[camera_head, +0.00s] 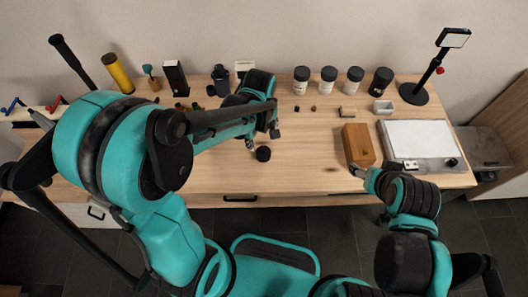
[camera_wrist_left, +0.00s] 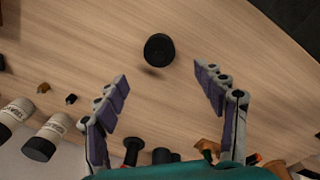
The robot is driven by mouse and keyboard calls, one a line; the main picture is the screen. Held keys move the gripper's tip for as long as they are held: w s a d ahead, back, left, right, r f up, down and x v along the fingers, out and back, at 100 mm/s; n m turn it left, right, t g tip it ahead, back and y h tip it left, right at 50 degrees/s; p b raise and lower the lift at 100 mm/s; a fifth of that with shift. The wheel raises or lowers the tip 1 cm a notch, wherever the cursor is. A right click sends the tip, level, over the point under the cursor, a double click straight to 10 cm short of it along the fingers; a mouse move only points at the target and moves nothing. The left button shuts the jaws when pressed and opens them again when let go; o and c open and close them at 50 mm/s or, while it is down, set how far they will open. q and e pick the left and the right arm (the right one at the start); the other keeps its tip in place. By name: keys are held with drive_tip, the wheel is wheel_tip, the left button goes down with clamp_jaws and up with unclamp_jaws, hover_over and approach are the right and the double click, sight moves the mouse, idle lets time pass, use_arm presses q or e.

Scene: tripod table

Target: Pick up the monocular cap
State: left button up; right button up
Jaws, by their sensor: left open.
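A small round black cap, which looks like the monocular cap (camera_head: 263,154), sits on the light wooden table toward its front edge. In the left wrist view the cap (camera_wrist_left: 159,49) is a dark disc just beyond the fingertips, between their lines. My left gripper (camera_head: 262,139) is open and empty; its two spread fingers also show in the left wrist view (camera_wrist_left: 161,75). They appear apart from the cap. A black monocular-like body (camera_head: 221,79) stands at the back. My right gripper (camera_head: 357,171) is beside the wooden box, its fingers too small to read.
The wooden box (camera_head: 358,146) stands on the right of the table (camera_head: 310,160). Several black-and-white jars (camera_head: 328,78) line the back. A white-topped device (camera_head: 418,139) and a black lamp stand (camera_head: 414,94) are at the right. The wood around the cap is clear.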

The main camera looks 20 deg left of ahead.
sight(263, 149)
use_arm(q)
drive_tip(key=shift+w+d+f+n+g, duration=0.15)
drive_tip(key=shift+f+n, duration=0.1)
drive_tip(key=shift+f, duration=0.25)
drive_tip(key=shift+w+a+f+n+g, duration=0.15)
drive_tip(key=shift+f+n, duration=0.1)
drive_tip(key=shift+f, duration=0.25)
drive_tip(key=shift+s+d+f+b, duration=0.15)
drive_tip(key=shift+f+b, duration=0.35)
drive_tip(key=shift+f, duration=0.55)
wheel_tip(263, 149, down, 6)
drive_tip(key=b, duration=0.3)
drive_tip(key=shift+r, duration=0.25)
drive_tip(key=c, duration=0.9)
